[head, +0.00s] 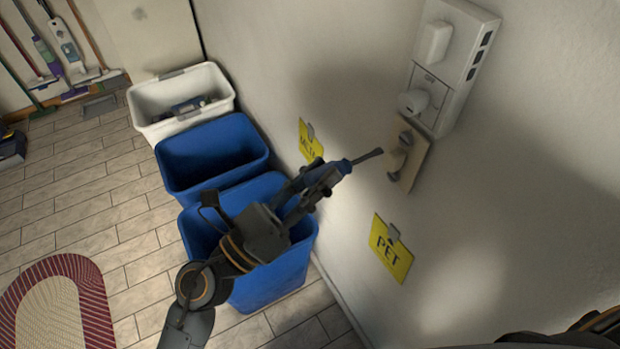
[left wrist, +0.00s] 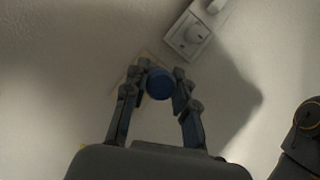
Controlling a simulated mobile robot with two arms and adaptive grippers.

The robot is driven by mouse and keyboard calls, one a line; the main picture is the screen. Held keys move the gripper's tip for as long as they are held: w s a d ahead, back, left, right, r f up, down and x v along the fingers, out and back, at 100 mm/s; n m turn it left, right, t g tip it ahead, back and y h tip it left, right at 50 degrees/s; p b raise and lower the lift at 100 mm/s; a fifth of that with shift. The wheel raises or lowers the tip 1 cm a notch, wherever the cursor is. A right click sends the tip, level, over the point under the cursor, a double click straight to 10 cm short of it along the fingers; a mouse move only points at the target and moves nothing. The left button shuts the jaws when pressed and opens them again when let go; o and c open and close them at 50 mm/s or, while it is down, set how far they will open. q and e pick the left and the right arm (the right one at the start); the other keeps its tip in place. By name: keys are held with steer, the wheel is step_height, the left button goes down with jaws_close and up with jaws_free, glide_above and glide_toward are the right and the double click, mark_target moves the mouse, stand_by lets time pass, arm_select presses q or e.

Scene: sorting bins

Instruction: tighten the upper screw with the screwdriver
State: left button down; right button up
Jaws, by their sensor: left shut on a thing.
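My left gripper (head: 322,180) is shut on the screwdriver (head: 345,166), which has a blue handle and a dark shaft. The shaft points right and slightly up, with its tip a little left of the beige plate (head: 411,170) on the wall; a gap shows between them. The upper screw (head: 405,138) and a lower knob-like piece (head: 396,163) stand out from this plate. In the left wrist view, the round blue handle end (left wrist: 159,84) sits between the fingers (left wrist: 158,98); it hides the shaft, and the plate is mostly covered behind the gripper. My right gripper is not visible.
A white switch and socket unit (head: 470,50) with a plug is just above the plate. Yellow signs (head: 390,250) hang on the wall. Blue bins (head: 212,155) and a white bin (head: 145,118) line the wall below. Wall right of the plate is bare.

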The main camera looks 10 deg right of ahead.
mark_target(349, 163)
arm_select(q)
steer(key=d, duration=0.1)
steer(key=w+d, duration=0.1)
steer(key=shift+d+r, duration=0.1)
steer(key=shift+d, duration=0.25)
steer(key=shift+s, duration=0.1)
steer(key=shift+d, duration=0.4)
stand_by(0.6)
steer(key=shift+w+d, duration=0.35)
steer(key=shift+d, duration=0.25)
